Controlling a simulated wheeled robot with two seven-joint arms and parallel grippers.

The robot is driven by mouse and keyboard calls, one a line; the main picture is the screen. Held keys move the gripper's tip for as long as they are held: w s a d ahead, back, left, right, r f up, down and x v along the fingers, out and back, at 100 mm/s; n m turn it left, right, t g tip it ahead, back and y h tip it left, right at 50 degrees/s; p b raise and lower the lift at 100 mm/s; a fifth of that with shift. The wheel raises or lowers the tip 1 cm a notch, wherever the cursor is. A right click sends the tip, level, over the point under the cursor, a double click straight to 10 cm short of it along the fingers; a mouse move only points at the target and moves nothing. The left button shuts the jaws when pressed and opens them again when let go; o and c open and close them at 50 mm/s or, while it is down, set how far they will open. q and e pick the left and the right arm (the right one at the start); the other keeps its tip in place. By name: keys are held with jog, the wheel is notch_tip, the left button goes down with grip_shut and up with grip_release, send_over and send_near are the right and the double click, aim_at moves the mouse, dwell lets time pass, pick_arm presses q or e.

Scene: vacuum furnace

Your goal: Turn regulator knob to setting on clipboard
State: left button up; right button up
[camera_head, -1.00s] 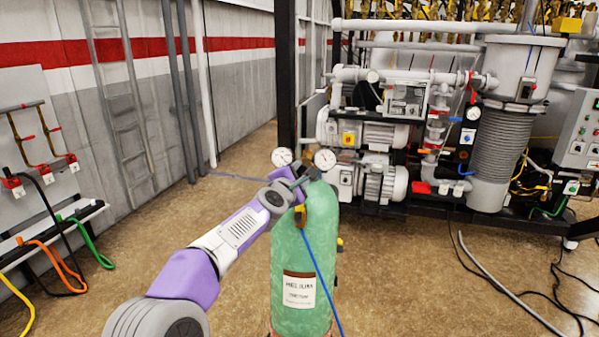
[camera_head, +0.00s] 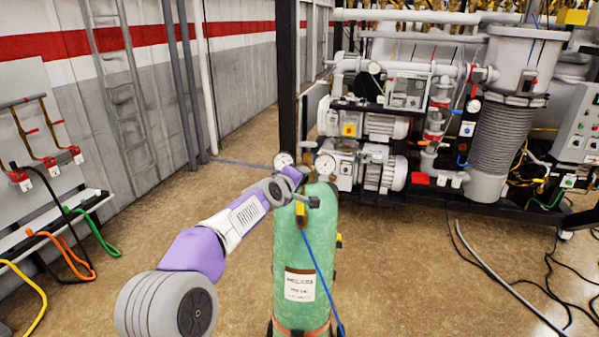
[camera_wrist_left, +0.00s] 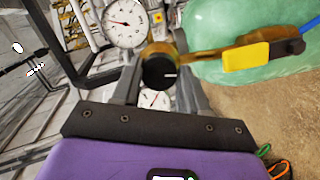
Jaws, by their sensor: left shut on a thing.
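The green gas cylinder (camera_head: 301,240) stands upright on the floor in the head view, with a white label on its front. Its regulator carries two round white gauges, one on the left (camera_head: 283,160) and one on the right (camera_head: 325,164). My left gripper (camera_wrist_left: 156,80) is shut on the black regulator knob (camera_wrist_left: 158,72), one finger on each side; a white mark shows on the knob's face. In the head view my gripper and wrist hide the knob. A gauge with a red needle (camera_wrist_left: 124,22) shows in the wrist view. No clipboard is in view. My right gripper is not in view.
A blue hose (camera_head: 318,270) with a yellow fitting (camera_wrist_left: 246,58) runs down the cylinder's front. Pumps (camera_head: 383,170) and a ribbed column (camera_head: 503,140) stand behind to the right. Cables lie on the floor at right. Hoses hang from a wall panel (camera_head: 40,120) at left.

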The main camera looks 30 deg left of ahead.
pick_arm(q)
jog(key=shift+r+m+g+p, duration=0.1)
jog(key=shift+m+g+p, duration=0.2)
jog(key=shift+m+p, duration=0.8)
jog(key=o, duration=1)
jog(key=shift+o, duration=0.2)
jog(key=p+v, duration=0.1)
jog(key=v, duration=0.6)
jog(key=shift+s+p, duration=0.25)
jog(key=shift+p, duration=0.1)
